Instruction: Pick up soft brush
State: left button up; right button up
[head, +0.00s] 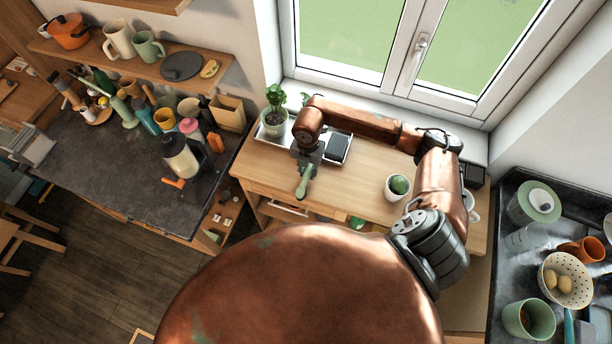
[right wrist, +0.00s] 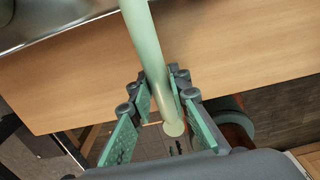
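A pale green rod-like handle, which I take to be the soft brush (head: 303,184), shows below my right gripper (head: 306,158) in the head view, over the wooden desk's front edge. In the right wrist view the brush handle (right wrist: 150,45) runs from the top edge down between the green-padded fingers of the right gripper (right wrist: 160,85). Its rounded end lies near the palm. The fingertips are closed in on the handle from both sides. The bristles cannot be made out. My left gripper is not in view.
On the wooden desk (head: 262,165) are a metal tray (head: 340,147) with a dark block, a potted plant (head: 273,120) and a white pot (head: 397,187). A dark counter (head: 120,165) with crowded utensils stands left. Bowls and a colander (head: 566,279) are at right.

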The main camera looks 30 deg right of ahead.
grip_shut()
jog(key=shift+r, duration=0.15)
jog(key=shift+w+r+b, duration=0.1)
jog(key=shift+r+b, duration=0.2)
jog(key=shift+r, duration=0.3)
jog(key=s+a+r+b, duration=0.1)
jog(key=s+r+b, duration=0.2)
jog(key=s+r, duration=0.8)
jog(key=s, duration=0.3)
jog(key=shift+a+r, duration=0.3)
jog(key=shift+a, duration=0.05)
jog(key=shift+c, duration=0.8)
grip_release()
grip_shut()
